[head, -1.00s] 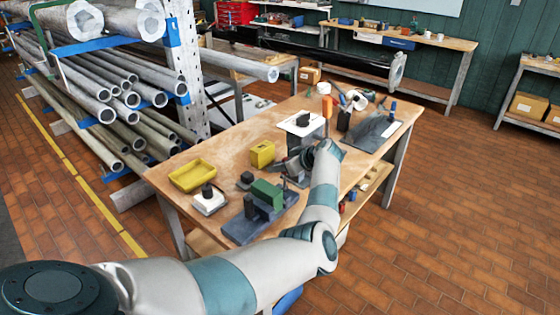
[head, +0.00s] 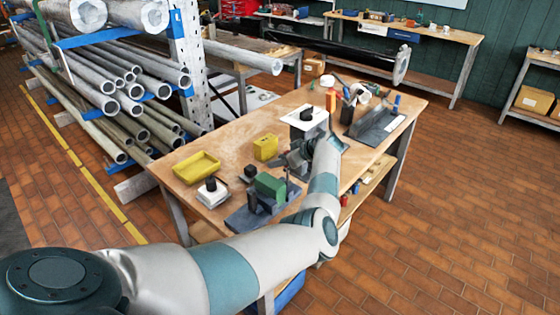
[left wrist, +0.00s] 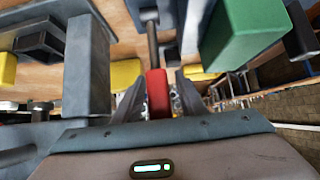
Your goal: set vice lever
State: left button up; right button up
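The vice stands on the wooden bench, with a blue-grey base (head: 240,218) and a green block (head: 270,187). In the left wrist view the green block (left wrist: 240,30) is at upper right. The vice lever shows there as a grey rod (left wrist: 152,45) with a red grip (left wrist: 158,93). My left gripper (left wrist: 160,88) has one finger on each side of the red grip, with narrow gaps, and looks open. In the head view my left gripper (head: 292,160) is just behind the green block; the lever cannot be made out there. My right gripper is not in view.
On the bench are a yellow tray (head: 196,168), a yellow box (head: 265,148), a white plate with a black knob (head: 212,193) and a grey stand with a white top (head: 308,122). Tools crowd the far right end. A pipe rack (head: 110,90) stands at left.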

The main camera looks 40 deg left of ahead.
pick_arm(q)
jog(key=b+v, duration=0.4)
jog(key=v, duration=1.3)
jog(key=shift+r+b, duration=0.2)
jog(key=shift+b, duration=0.15)
